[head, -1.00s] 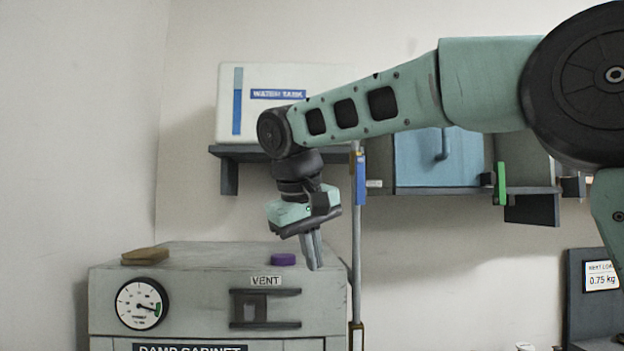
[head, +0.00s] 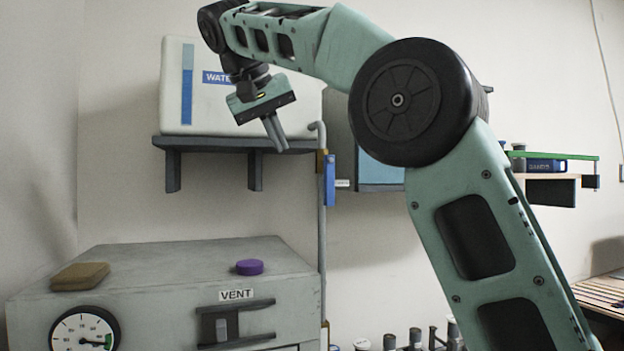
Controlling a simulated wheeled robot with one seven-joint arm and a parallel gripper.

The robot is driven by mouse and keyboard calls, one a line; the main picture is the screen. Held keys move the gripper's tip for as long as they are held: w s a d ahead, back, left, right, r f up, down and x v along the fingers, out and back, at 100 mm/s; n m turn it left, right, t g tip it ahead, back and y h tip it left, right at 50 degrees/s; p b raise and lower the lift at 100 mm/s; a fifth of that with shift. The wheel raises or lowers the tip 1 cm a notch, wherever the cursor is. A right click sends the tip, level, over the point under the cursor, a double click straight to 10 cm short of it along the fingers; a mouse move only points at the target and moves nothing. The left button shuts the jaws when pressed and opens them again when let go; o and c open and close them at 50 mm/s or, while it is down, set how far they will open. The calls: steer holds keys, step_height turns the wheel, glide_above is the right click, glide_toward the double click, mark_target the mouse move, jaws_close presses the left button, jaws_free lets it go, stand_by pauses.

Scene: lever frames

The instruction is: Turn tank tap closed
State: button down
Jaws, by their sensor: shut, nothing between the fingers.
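The white water tank (head: 172,100) stands on a dark wall shelf at the upper left, its label partly hidden by my arm. A grey pipe (head: 322,235) runs down to the right of the shelf. The tap's blue lever (head: 330,180) is on this pipe, upright and in line with it, with a brown fitting (head: 321,162) beside it. My gripper (head: 281,146) is shut and empty, pointing down in front of the tank and shelf edge. In the picture it is left of and slightly above the lever, apart from it.
A grey cabinet (head: 160,262) fills the lower left, with a brown block (head: 80,276), a purple cap (head: 249,267), a gauge (head: 84,332) and a vent slide (head: 222,328). A green bar (head: 560,157) edges the right shelf. Several small containers stand at the bottom.

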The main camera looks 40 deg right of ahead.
glide_toward(323, 195)
step_height(323, 195, down, 4)
steer(key=w+a, duration=0.1)
steer(key=w, duration=0.1)
steer(key=shift+s+d+f+p, duration=0.15)
steer(key=shift+d+p, duration=0.15)
steer(key=shift+d, duration=0.6)
steer(key=shift+s+d+f+p, duration=0.15)
steer(key=shift+d+p, duration=0.15)
steer(key=shift+d, duration=0.6)
steer(key=shift+w, duration=0.1)
steer(key=shift+d+h, duration=0.1)
steer(key=shift+h, duration=0.3)
